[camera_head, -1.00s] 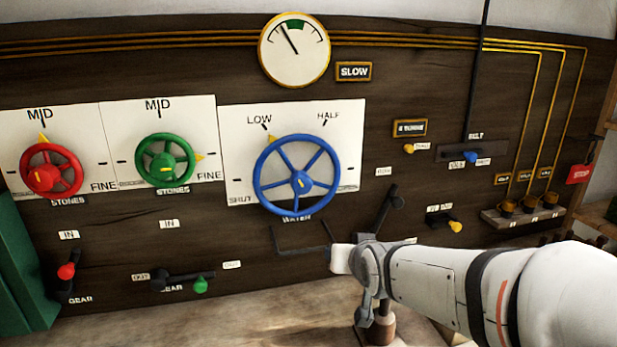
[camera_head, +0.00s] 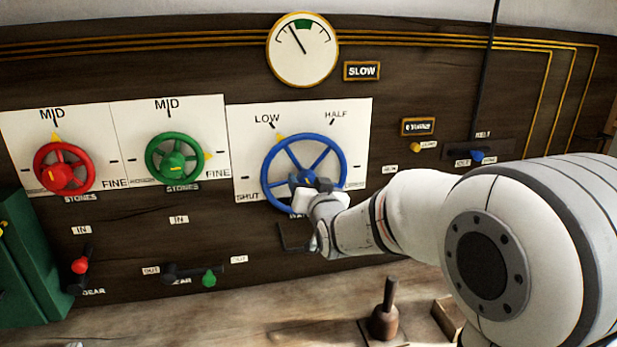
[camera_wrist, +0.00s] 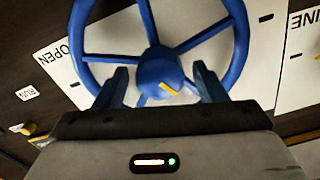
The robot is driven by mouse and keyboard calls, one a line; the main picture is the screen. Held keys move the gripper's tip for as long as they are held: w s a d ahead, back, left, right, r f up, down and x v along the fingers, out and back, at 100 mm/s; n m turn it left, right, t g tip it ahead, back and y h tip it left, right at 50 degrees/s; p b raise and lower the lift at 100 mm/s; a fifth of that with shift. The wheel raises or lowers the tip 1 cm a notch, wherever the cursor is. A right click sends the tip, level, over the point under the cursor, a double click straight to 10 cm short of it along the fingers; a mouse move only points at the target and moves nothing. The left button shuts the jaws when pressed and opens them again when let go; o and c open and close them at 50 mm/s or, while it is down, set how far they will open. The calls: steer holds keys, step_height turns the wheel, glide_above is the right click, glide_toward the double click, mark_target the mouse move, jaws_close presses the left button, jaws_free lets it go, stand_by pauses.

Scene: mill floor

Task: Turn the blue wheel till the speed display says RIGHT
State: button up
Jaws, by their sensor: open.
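The blue wheel (camera_head: 297,149) is on a white plate marked SHUT, LOW and HALF, with its yellow pointer near LOW. It also shows in the wrist view (camera_wrist: 244,50). The speed display (camera_head: 362,71) reads SLOW. The dial (camera_head: 302,50) above has its needle left of the green zone. My gripper (camera_head: 308,185) is in front of the wheel's hub and lower rim, hiding part of them. In the wrist view my gripper (camera_wrist: 160,82) is open, its fingers to either side of the hub; I cannot tell whether they touch the wheel.
A red wheel (camera_head: 64,167) and a green wheel (camera_head: 173,159) are to the left. Gear levers with red (camera_head: 80,265) and green (camera_head: 208,279) knobs sit below them. A blue belt knob (camera_head: 476,156) is to the right. A green box (camera_head: 30,262) stands at far left.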

steer(key=shift+w+a, duration=0.2)
steer(key=shift+w, duration=0.5)
steer(key=shift+c, duration=0.4)
steer(key=c, duration=0.9)
